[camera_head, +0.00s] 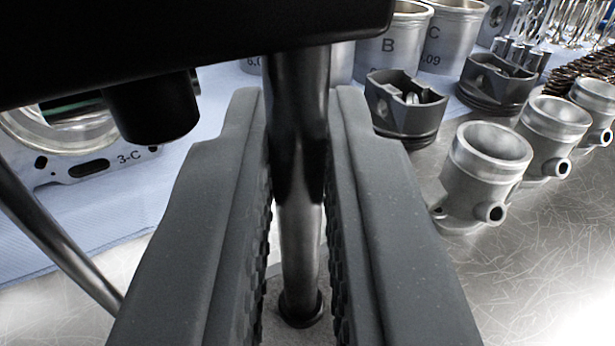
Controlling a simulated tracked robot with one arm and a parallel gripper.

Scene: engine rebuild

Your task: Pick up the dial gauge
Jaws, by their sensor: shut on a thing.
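A dark metal post (299,230) stands between the fingers of my gripper (296,130) and appears to belong to the dial gauge. My two grey ribbed fingers are closed in on it from both sides. The post ends below in a small round foot; I cannot tell whether this touches the surface. A large black body covers the upper left, with a short black cylinder (152,108) hanging from it. I cannot tell whether these are part of the gauge. No dial face shows.
Several silver cylindrical parts (485,165) and dark pistons (404,105) stand close on the right. Lettered cylinder sleeves (392,42) stand behind. A metal plate marked 3-C (100,165) lies on blue cloth (75,225) at left. Bare scratched metal (530,280) is free at lower right.

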